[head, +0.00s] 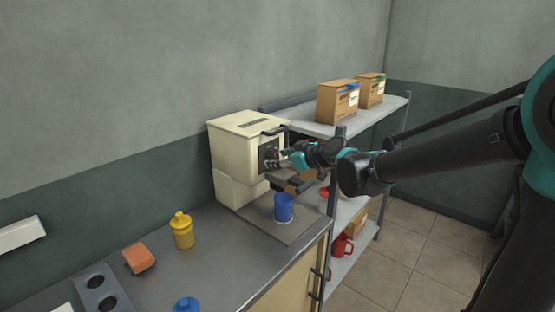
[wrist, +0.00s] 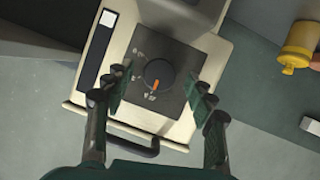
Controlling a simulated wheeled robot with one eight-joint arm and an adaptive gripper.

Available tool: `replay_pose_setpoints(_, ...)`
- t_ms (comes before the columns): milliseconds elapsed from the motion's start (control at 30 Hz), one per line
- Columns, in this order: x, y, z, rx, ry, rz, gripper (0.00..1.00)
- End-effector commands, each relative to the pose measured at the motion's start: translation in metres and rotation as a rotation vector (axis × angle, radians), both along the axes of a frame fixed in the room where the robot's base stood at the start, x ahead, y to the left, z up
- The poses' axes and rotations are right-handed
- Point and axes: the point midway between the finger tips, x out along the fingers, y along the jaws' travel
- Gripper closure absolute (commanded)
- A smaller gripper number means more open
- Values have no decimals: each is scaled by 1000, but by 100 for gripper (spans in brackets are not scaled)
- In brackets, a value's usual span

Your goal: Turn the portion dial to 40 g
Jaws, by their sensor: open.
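The portion dial (wrist: 159,73) is a round dark knob on a dark square plate (wrist: 178,60) on the front of the cream press (head: 235,145). Its orange mark points toward the bottom of the wrist view, near one of the small pale labels around it. The labels are too small to read. My gripper (wrist: 155,88) is open, with one finger on each side of the dial and a visible gap to it. In the head view my gripper (head: 279,160) is at the press front and hides most of the plate and dial.
A dark handle (wrist: 132,145) sticks out from the press. A blue cup (head: 284,208) stands below my gripper. A yellow bottle (head: 183,231) and orange block (head: 139,258) are on the counter (head: 225,265). A shelf (head: 385,115) with boxes stands behind my arm.

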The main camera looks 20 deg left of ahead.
Motion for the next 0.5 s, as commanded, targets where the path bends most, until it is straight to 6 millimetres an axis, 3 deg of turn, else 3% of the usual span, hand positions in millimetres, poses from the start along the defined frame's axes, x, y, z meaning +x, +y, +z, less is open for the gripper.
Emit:
replay_pose_setpoints(433, 3, 7, -3, 0, 0, 0, 44)
replay_pose_setpoints(500, 3, 7, -3, 0, 0, 0, 53)
